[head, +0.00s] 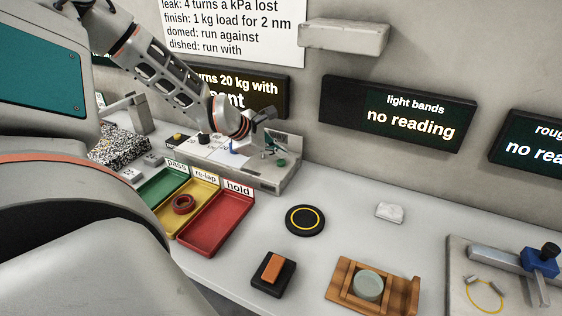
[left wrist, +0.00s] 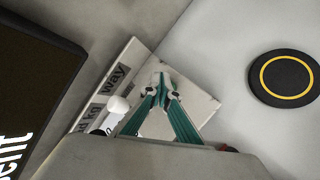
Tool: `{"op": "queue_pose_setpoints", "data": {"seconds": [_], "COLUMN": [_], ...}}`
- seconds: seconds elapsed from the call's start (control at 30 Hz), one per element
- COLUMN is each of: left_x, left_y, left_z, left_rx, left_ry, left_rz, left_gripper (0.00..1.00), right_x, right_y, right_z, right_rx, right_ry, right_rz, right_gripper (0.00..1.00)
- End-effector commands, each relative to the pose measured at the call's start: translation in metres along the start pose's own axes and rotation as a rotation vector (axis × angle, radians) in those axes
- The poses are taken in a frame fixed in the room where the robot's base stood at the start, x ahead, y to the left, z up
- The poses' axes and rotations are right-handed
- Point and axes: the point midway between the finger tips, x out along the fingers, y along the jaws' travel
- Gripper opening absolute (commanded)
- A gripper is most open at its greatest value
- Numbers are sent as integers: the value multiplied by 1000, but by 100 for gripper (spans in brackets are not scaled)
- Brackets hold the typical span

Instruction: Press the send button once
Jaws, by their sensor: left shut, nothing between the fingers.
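A light grey control box (head: 262,181) stands against the wall, with a black knob (head: 203,138), a small blue part (head: 233,146) and a dark green round part (head: 281,162) on top. No label reading "send" is legible, so I cannot tell which control is the send button. My left gripper (head: 272,146) is over the right end of the box, fingers shut and empty. In the left wrist view its teal fingers (left wrist: 160,84) meet above the box's pale top. I cannot tell whether the tips touch it. A white knob (left wrist: 117,105) shows beside them. My right gripper is not in view.
Green, yellow and red trays (head: 216,222) lie in front of the box; a dark red ring (head: 183,204) is in the yellow one. A black disc with a yellow ring (head: 305,219) lies to the right. A wall display (head: 398,115) reads "no reading".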

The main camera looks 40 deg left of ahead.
Motion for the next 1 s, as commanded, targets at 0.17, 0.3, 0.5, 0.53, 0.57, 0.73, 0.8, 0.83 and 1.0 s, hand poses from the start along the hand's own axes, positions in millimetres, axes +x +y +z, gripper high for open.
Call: {"op": "queue_pose_setpoints", "data": {"seconds": [0.17, 0.3, 0.5, 0.53, 0.57, 0.73, 0.8, 0.83, 1.0], "left_x": [-6, -16, -28, -30, -32, -36, -35, -35, -35], "left_y": [5, 12, 21, 22, 24, 26, 26, 26, 26], "left_z": [5, 12, 21, 22, 24, 26, 25, 25, 25], "left_rx": [2, 4, 3, 3, 2, 1, 1, 1, 1], "left_ry": [-2, -3, -2, -2, -2, 0, 0, 0, 0], "left_rz": [3, 3, 4, 4, 3, 1, 1, 0, 0], "left_gripper": [0, 0, 0, 0, 0, 0, 0, 0, 0], "right_x": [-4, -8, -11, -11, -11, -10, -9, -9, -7], "right_y": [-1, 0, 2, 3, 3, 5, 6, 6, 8], "right_z": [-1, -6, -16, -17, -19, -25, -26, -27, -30], "right_rx": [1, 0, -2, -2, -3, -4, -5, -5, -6], "right_ry": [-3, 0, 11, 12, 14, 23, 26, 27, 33], "right_rz": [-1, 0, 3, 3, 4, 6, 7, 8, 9], "right_gripper": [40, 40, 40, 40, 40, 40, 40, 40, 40]}}
